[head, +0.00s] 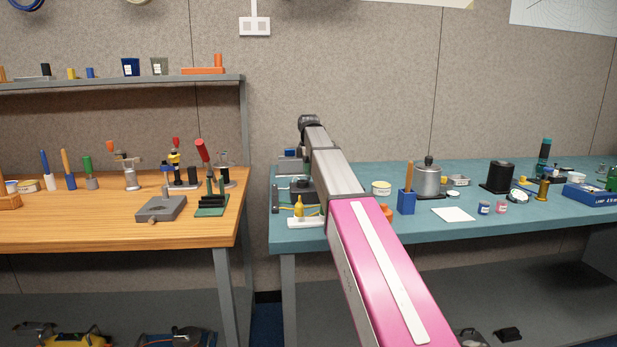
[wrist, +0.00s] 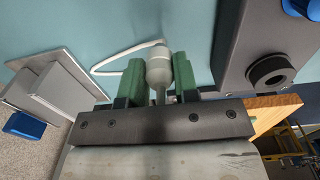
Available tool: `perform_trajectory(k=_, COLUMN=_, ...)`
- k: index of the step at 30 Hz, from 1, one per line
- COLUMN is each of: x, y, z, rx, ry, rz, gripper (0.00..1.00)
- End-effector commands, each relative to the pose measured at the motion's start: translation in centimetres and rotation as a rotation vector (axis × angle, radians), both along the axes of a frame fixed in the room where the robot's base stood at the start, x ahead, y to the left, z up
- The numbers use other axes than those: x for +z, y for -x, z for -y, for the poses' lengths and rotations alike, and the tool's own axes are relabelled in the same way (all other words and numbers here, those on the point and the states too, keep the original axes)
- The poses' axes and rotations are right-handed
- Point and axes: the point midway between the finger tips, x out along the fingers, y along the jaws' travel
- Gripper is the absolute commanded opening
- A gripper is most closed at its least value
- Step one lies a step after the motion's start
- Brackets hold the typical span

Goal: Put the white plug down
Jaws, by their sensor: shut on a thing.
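The white plug (wrist: 158,68) is a pale, rounded body with a white cable (wrist: 112,60) curving off to the left in the wrist view. My gripper (wrist: 157,80) has green fingers, one on each side of the plug, and is shut on it. The teal bench top (wrist: 215,15) lies behind the plug; I cannot tell whether the plug touches it. In the head view my arm reaches over the left end of the teal bench (head: 450,222) and hides the plug and my fingers.
In the wrist view a dark grey box (wrist: 240,45) with a round black fitting (wrist: 270,72) is close on the right. A grey block (wrist: 60,90) is on the left. In the head view a yellow bottle-shaped thing (head: 299,207) and a blue holder (head: 406,203) flank my arm.

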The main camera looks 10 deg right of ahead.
Motion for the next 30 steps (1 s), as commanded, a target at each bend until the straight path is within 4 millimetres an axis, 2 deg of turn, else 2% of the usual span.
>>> perform_trajectory(k=3, x=-1.8, y=0.1, z=0.0, rx=0.0, ry=0.0, rz=-0.001, gripper=0.05)
perform_trajectory(k=6, x=-2.8, y=0.1, z=0.0, rx=0.0, ry=0.0, rz=-0.001, gripper=0.05)
perform_trajectory(k=17, x=-3.1, y=0.0, z=0.0, rx=0.0, ry=0.0, rz=0.0, gripper=0.05)
perform_trajectory(k=18, x=-3.2, y=0.0, z=0.0, rx=0.0, ry=0.0, rz=0.0, gripper=0.31)
perform_trajectory(k=20, x=-3.1, y=0.0, z=0.0, rx=0.0, ry=0.0, rz=0.0, gripper=0.51)
perform_trajectory(k=21, x=-3.1, y=0.0, z=0.0, rx=0.0, ry=0.0, rz=0.0, gripper=0.54)
perform_trajectory(k=30, x=-2.9, y=0.0, z=0.0, rx=0.0, ry=0.0, rz=0.001, gripper=0.54)
